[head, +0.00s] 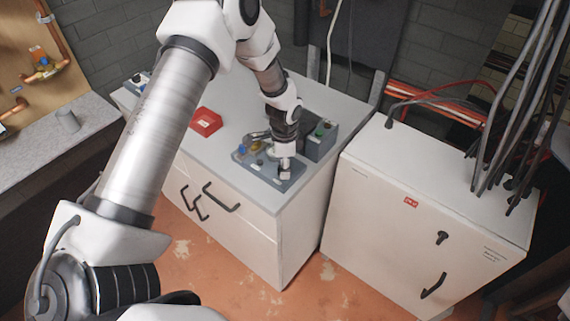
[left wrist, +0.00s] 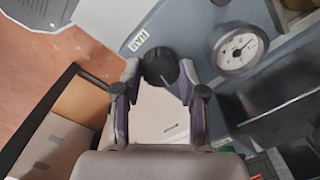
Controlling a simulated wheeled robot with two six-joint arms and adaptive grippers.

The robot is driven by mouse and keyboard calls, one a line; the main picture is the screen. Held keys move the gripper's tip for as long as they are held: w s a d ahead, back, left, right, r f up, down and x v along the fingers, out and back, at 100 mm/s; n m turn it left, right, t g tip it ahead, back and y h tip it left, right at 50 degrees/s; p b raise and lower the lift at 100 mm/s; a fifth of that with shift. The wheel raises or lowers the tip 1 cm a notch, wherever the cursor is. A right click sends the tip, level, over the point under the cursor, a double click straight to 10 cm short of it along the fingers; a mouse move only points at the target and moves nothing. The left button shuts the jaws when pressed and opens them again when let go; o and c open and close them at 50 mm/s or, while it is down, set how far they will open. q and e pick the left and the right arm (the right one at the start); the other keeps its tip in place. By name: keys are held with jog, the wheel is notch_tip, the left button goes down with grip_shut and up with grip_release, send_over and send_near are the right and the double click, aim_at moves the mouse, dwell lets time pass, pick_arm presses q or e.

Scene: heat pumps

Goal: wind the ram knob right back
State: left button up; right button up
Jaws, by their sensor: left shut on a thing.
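The ram knob (left wrist: 160,67) is a dark round knob with a pale mark, on a blue-grey unit. A small white label (left wrist: 138,41), upside down, sits beside it on the unit. My left gripper (left wrist: 159,78) has its two fingertips on either side of the knob, shut on it. In the head view the left gripper (head: 284,172) points down at the front right of the blue-grey unit (head: 262,168) on the bench; the knob is hidden there by the gripper. A round white dial gauge (left wrist: 239,47) is beside the knob. My right gripper is not in view.
A grey box with a green button (head: 322,132) stands just behind the gripper. A white cabinet (head: 400,215) with cables stands to the right.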

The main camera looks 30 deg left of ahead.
pick_arm(q)
jog(key=shift+s+f+n, duration=0.1)
jog(key=shift+n, duration=0.55)
jog(key=shift+s+f+n, duration=0.1)
jog(key=shift+n, duration=0.55)
jog(key=o, duration=1.1)
jog(key=shift+o, duration=0.2)
jog(key=shift+a, duration=0.1)
jog(key=shift+w+r, duration=0.1)
jog(key=shift+r, duration=0.15)
notch_tip(320, 180, up, 12)
jog(key=shift+f, duration=0.25)
